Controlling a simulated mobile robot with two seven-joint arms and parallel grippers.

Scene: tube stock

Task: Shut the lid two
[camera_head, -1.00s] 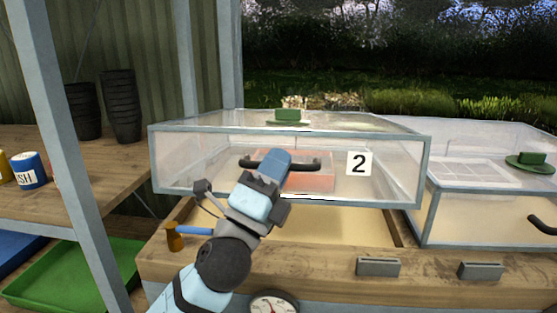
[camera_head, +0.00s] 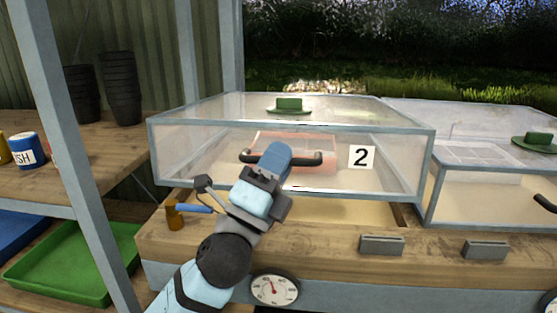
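A green knob (camera_head: 289,104) sits on the lid's top. My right gripper is out of view.
A second glazed cover (camera_head: 480,180) with a green knob (camera_head: 535,141) stands close on the right. Grey blocks (camera_head: 382,245) and a dial (camera_head: 274,289) are on the bed's front. A wooden-headed tool (camera_head: 173,213) lies at its left corner. A shelf post (camera_head: 70,160) stands left.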

